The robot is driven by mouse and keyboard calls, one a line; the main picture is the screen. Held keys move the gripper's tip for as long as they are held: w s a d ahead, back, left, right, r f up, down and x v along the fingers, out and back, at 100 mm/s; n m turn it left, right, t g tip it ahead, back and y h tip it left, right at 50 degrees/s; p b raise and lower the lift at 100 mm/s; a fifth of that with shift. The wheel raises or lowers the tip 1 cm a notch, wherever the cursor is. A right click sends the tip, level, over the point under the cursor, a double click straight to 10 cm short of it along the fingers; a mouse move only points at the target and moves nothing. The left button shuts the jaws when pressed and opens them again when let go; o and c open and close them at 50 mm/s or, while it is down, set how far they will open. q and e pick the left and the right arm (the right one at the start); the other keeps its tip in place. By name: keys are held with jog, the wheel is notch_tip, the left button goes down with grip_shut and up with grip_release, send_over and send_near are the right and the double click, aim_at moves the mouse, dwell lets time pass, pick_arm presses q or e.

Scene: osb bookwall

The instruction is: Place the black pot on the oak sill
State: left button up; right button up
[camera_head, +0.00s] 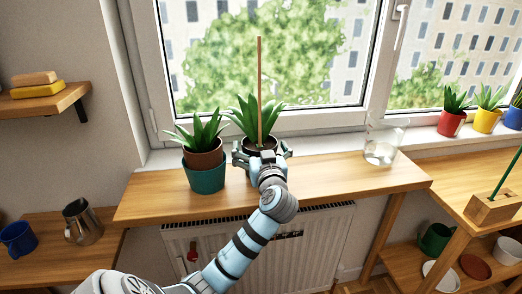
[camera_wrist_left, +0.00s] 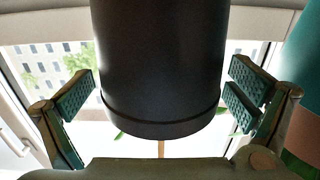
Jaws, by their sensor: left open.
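The black pot (camera_head: 262,144) holds a spiky green plant and a tall thin wooden stick. Its lower part is hidden behind my left gripper (camera_head: 262,156) in the head view. In the left wrist view the dark pot (camera_wrist_left: 160,65) appears upside down, between my left gripper's two spread fingers (camera_wrist_left: 160,100). Gaps show between the pot and both fingers. The oak sill (camera_head: 325,179) is the wooden board under the window. The pot is at its back part; my gripper hides whether its base touches the wood. My right gripper is not in view.
A teal pot (camera_head: 205,178) with a brown pot (camera_head: 204,158) and plant stands close left on the sill. A clear glass vessel (camera_head: 381,145) stands at the sill's right. The window (camera_head: 300,118) is close behind. The sill between pot and glass is clear.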

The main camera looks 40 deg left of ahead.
pick_arm(q)
jog(key=v, duration=1.2)
jog(key=shift+d+r+p, duration=0.1)
jog(key=shift+r+p, duration=0.05)
jog(key=shift+p, duration=0.2)
